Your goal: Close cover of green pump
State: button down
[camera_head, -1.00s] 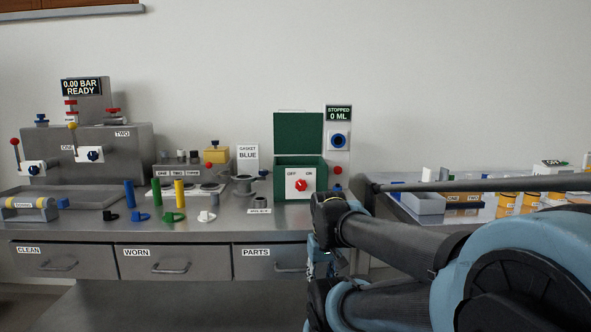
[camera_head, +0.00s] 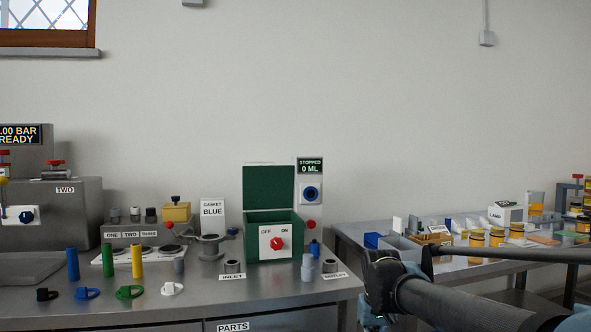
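The green pump (camera_head: 252,222) is a green box on the steel bench, with a white front panel marked OFF and ON and a red knob (camera_head: 276,243). Its green cover (camera_head: 268,186) stands upright at the back, raised open above the box. Beside it on the right is a panel with a display (camera_head: 310,166) reading STOPPED 0 ML and a blue round dial (camera_head: 310,194). My arm comes in from the lower right. Its dark end (camera_head: 385,285) is right of the pump, in front of the bench's right end. The fingers are not clearly visible.
The steel bench (camera_head: 200,300) holds colored cylinders, ring tags, a grey flanged fitting (camera_head: 210,247), a GASKET BLUE sign (camera_head: 213,215) and small INLET and OUTLET parts near the pump. A second table (camera_head: 350,232) with jars and trays stands at the right.

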aim_at(268, 187)
jog(key=z, duration=0.05)
jog(key=k, duration=0.9)
jog(key=u, duration=0.6)
jog(key=i, duration=1)
jog(key=z, duration=0.1)
